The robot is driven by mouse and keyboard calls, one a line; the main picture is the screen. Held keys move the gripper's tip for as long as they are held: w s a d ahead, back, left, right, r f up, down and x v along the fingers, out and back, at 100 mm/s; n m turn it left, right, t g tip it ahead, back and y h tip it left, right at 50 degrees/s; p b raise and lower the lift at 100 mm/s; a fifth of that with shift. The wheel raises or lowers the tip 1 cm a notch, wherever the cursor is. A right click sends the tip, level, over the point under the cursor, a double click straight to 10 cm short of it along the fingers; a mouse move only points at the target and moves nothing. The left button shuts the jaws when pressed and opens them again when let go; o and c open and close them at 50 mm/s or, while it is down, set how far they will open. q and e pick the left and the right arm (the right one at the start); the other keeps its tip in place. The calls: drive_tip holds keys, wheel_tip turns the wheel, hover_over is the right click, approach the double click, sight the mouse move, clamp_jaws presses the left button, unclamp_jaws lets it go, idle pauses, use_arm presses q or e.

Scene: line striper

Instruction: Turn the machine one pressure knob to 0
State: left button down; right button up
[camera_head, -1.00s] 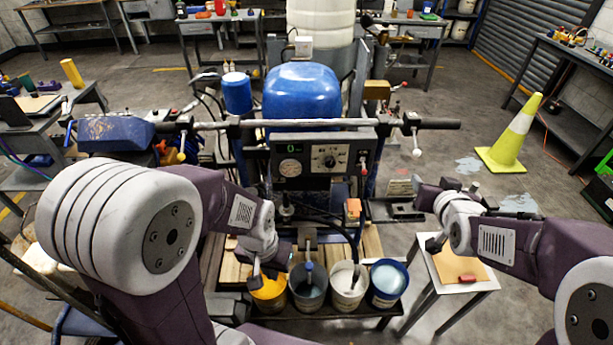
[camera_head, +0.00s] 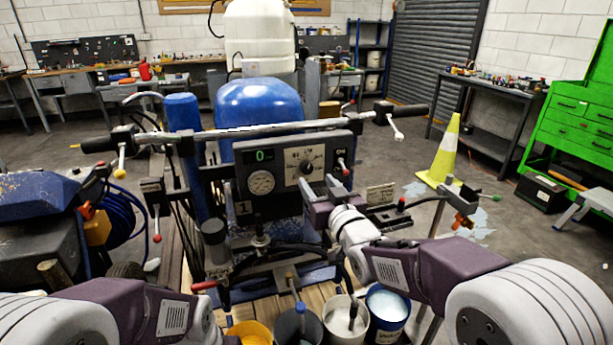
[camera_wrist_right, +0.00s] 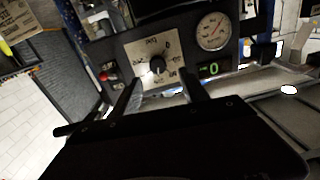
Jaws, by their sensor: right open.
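The machine's control panel (camera_head: 285,172) faces me, with a plate marked 1 (camera_head: 243,207) below its left part. The black pressure knob (camera_head: 306,168) sits on a pale dial plate; it also shows in the right wrist view (camera_wrist_right: 157,66). Its exact pointer direction is too small to tell. My right gripper (camera_head: 311,190) is just in front of and below the knob. In the right wrist view its open fingers (camera_wrist_right: 160,92) point at the dial with nothing between them, apart from the knob. My left arm is low at bottom left; its gripper is not visible.
A round gauge (camera_head: 261,182) and a green display reading 0 (camera_head: 263,156) are left of the knob. A red-tipped lever (camera_head: 342,165) is close on its right. The handlebar (camera_head: 270,128) crosses above. Paint buckets (camera_head: 387,310) stand below.

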sight(308, 170)
drive_tip(key=x, duration=0.7)
drive_tip(key=shift+w+d+f, duration=0.1)
drive_tip(key=shift+w+f, duration=0.05)
drive_tip(key=shift+w, duration=0.1)
clamp_jaws()
